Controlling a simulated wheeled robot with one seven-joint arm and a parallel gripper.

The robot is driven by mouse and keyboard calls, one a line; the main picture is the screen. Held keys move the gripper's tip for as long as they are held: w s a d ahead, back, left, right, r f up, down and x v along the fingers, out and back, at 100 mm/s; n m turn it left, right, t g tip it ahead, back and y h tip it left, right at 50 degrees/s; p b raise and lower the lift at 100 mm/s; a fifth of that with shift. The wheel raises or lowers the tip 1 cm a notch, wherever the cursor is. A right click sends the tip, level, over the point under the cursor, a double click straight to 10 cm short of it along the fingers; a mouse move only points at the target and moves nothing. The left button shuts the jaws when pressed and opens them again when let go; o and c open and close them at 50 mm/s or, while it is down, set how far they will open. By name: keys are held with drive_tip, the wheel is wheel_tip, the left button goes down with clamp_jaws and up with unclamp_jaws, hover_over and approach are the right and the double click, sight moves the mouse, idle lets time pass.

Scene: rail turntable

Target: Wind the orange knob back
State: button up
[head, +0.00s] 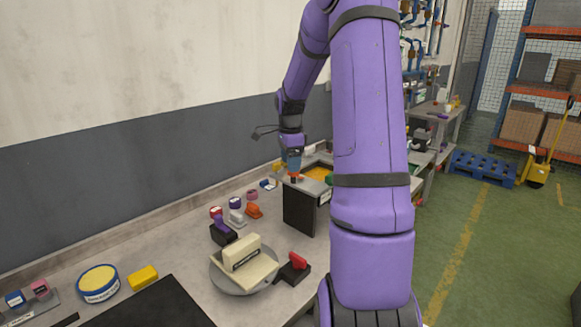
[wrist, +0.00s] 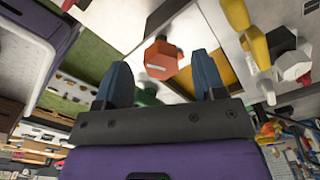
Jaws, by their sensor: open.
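The orange knob (wrist: 161,58) has an angular outline and a pale mark on its face. In the wrist view it shows between and just beyond the two blue fingers of my gripper (wrist: 161,69), with a gap to each finger. In the head view my gripper (head: 294,160) points down above the dark-sided box, and a small orange bit of the knob (head: 293,178) shows under the fingertips. My gripper is open and holds nothing. Whether the fingers reach down around the knob's sides cannot be told.
A green part (wrist: 147,96) shows near the knob, and the dark-sided box (head: 300,208) has a yellow inside (head: 319,173). A round grey turntable (head: 226,283) with cream blocks stands nearer on the bench. Stamps and a yellow tin (head: 98,282) lie to the left.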

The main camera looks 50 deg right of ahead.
drive_tip(key=shift+f, duration=1)
drive_tip(key=c, duration=0.9)
